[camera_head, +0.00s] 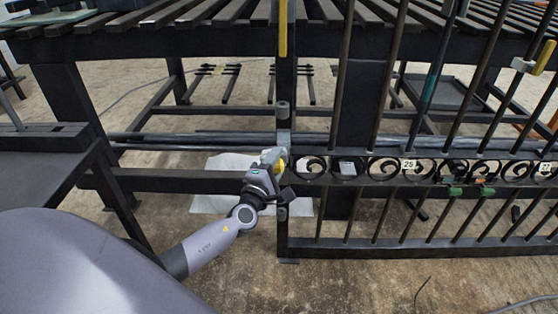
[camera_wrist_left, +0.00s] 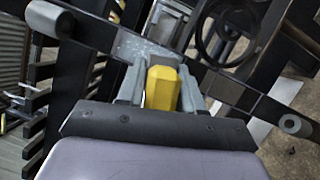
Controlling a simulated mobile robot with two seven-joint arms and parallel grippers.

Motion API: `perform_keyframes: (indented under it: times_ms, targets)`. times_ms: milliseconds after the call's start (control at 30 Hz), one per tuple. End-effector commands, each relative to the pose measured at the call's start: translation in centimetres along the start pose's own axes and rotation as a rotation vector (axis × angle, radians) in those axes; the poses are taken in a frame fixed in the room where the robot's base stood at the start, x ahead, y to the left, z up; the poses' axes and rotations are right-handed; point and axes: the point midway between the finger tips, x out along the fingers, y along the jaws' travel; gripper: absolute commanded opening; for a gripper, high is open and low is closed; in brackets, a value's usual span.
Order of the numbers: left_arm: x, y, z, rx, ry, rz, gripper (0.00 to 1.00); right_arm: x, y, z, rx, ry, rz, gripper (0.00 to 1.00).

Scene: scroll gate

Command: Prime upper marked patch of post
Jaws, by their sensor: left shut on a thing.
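The dark upright post (camera_head: 283,235) stands at the left end of the scroll gate. A pale grey, bare-looking patch (camera_head: 284,139) shows on it just above my left gripper (camera_head: 272,160). In the left wrist view, a pale speckled patch (camera_wrist_left: 135,47) lies on the post just beyond the fingers. My left gripper (camera_wrist_left: 161,88) is shut on a yellow tool (camera_wrist_left: 162,86), which points toward the post. The tool's far end is hidden, so I cannot tell whether it touches the patch. My right gripper is not in view.
The gate's scroll band (camera_head: 380,168) and bars run right from the post. A slatted black bench (camera_head: 150,45) stands behind. A white sheet (camera_head: 207,200) lies on the floor behind my left arm. A dark table (camera_head: 45,170) stands at left. Floor in front is mostly clear.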

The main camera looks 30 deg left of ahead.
Motion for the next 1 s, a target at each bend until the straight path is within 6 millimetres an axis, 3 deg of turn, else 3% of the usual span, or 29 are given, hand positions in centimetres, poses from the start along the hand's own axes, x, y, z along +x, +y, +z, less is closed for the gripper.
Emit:
perform_keyframes:
  times_ms: [500,1000]
  targets:
    - [-4.7,0.0,2.2,-0.001,-0.007,-0.006,0.11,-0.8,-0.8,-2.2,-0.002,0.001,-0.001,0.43]
    - [-5.4,-0.1,2.6,-0.002,-0.008,-0.007,0.11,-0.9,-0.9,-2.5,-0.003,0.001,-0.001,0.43]
